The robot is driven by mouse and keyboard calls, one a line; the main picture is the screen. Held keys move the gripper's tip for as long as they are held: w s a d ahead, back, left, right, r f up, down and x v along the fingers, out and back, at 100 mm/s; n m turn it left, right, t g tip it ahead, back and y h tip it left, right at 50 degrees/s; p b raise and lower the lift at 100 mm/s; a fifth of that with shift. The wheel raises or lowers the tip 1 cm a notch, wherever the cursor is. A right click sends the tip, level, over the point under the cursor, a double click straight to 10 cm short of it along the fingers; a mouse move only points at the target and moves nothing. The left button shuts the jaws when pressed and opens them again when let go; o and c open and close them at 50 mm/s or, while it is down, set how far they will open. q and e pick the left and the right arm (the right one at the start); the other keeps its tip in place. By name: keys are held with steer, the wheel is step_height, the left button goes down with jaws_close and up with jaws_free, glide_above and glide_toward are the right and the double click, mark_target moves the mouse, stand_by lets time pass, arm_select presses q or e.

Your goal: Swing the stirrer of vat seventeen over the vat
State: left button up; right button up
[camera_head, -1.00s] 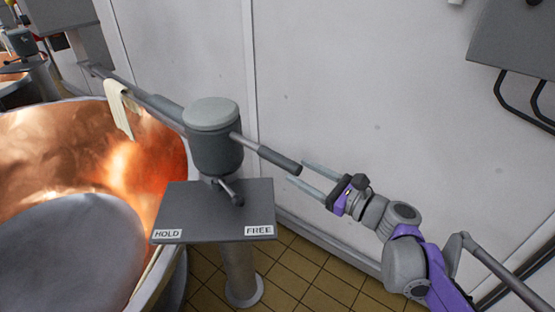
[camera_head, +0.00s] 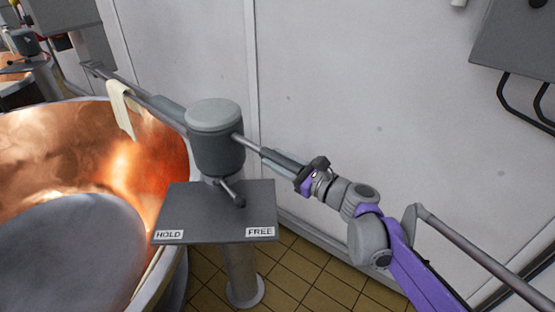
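The stirrer's grey post head (camera_head: 215,135) stands beside a copper vat (camera_head: 150,150); no vat number is readable. Its arm (camera_head: 150,98) reaches to the upper left, along the wall behind the vat's far rim. A grey handle bar (camera_head: 250,146) sticks out to the right of the head. My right gripper (camera_head: 280,160) has its fingers along the handle's end, overlapping it. Whether they are closed on it is unclear. A small lever (camera_head: 232,194) on the post points down and right, toward the FREE label (camera_head: 260,232) rather than the HOLD label (camera_head: 168,235). My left gripper is out of view.
A dark plate (camera_head: 210,218) carries the labels. The white wall (camera_head: 370,100) is close behind the handle. A grey box (camera_head: 525,50) with bent tubes is at upper right. Another vat (camera_head: 15,88) shows far left.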

jaws_close()
stand_by(1.1)
